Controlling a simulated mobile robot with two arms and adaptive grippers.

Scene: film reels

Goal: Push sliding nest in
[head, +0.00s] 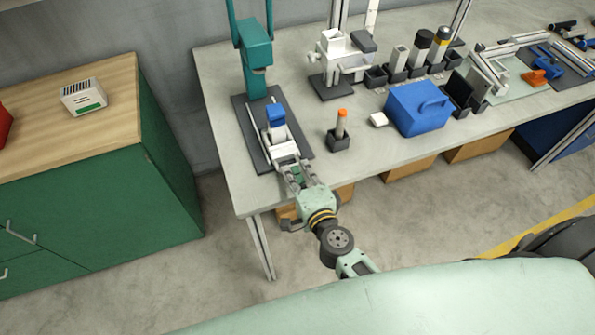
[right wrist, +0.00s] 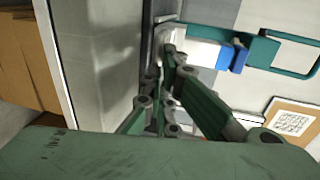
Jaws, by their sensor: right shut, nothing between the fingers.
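The sliding nest (head: 284,149) is a white block on a dark base plate (head: 252,150) in front of the teal press (head: 256,60). A blue-topped piece (head: 276,115) stands at its far side, towards the press. In the right wrist view the pale nest (right wrist: 198,50), the blue piece (right wrist: 238,56) and the teal press (right wrist: 263,47) show beyond the fingers. My right gripper (head: 288,165) is shut and empty, with its tips at the nest's near end; I cannot tell if they touch. My left gripper is not in view.
A dark holder with an orange-tipped peg (head: 342,124) stands right of the base plate. A green cabinet (head: 170,150) stands to the left, across a gap.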

